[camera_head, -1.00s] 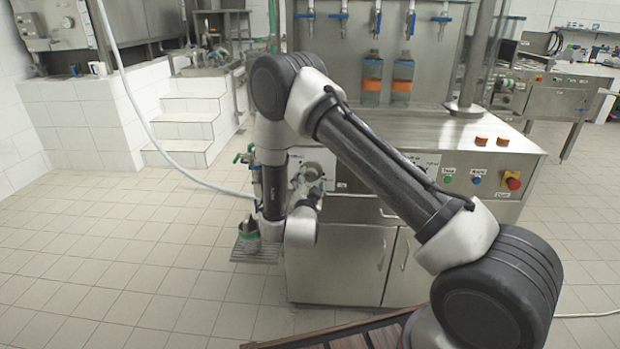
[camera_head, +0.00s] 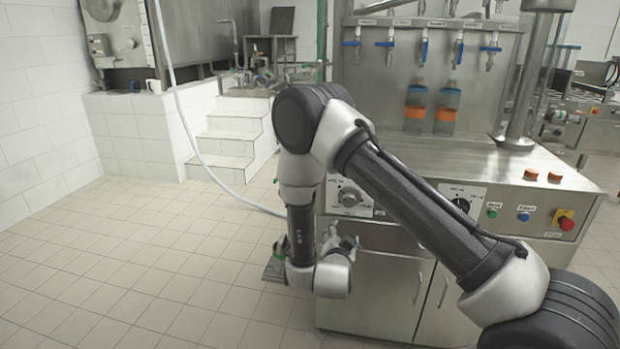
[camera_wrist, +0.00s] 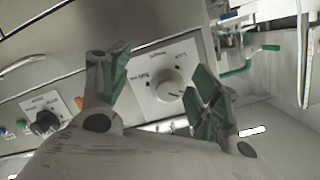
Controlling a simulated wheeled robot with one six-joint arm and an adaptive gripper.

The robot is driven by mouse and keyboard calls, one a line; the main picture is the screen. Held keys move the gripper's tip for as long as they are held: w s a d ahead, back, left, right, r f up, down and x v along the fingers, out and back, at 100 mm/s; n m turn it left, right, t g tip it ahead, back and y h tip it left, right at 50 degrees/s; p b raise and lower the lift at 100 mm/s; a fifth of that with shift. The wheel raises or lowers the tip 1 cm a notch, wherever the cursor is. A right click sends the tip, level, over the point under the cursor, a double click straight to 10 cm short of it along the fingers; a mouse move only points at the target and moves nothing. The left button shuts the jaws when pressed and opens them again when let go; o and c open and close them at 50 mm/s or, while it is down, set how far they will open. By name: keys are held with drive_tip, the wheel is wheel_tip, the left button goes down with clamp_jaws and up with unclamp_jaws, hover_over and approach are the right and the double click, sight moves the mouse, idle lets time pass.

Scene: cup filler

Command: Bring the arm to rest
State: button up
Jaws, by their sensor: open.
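My arm is folded in front of the filling machine, with the forearm link hanging down and the wrist low. My gripper (camera_head: 343,240) shows small in front of the machine's cabinet. In the wrist view my gripper (camera_wrist: 160,80) has its two green-lined fingers spread apart with nothing between them. Beyond the fingers is a round knob (camera_wrist: 168,88) on a white dial plate, apart from them as far as I can tell.
The filler's steel cabinet (camera_head: 385,285) stands close behind my arm. A red stop button (camera_head: 566,223) is at the right. Tiled floor at left is clear.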

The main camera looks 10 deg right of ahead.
drive_tip(key=s+a+f+n+g+y, duration=0.3)
drive_tip(key=s+f+n+g, duration=0.15)
drive_tip(key=f, duration=0.45)
drive_tip(key=s+a+r+n+g+y, duration=0.2)
drive_tip(key=s+r+n+g, duration=0.2)
drive_tip(key=s+r+g, duration=0.35)
drive_tip(key=s+d+r, duration=0.7)
drive_tip(key=d+r, duration=0.1)
drive_tip(key=r, duration=0.3)
drive_tip(key=s+d+r+n+t, duration=0.1)
drive_tip(key=s+d+r, duration=0.6)
drive_tip(key=r, duration=0.4)
drive_tip(key=s+d+r+n, duration=0.1)
drive_tip(key=s+d+r, duration=0.6)
drive_tip(key=r, duration=0.5)
drive_tip(key=shift+s+d+t+h, duration=0.2)
drive_tip(key=shift+d+t+h, duration=0.15)
drive_tip(key=shift+d, duration=0.7)
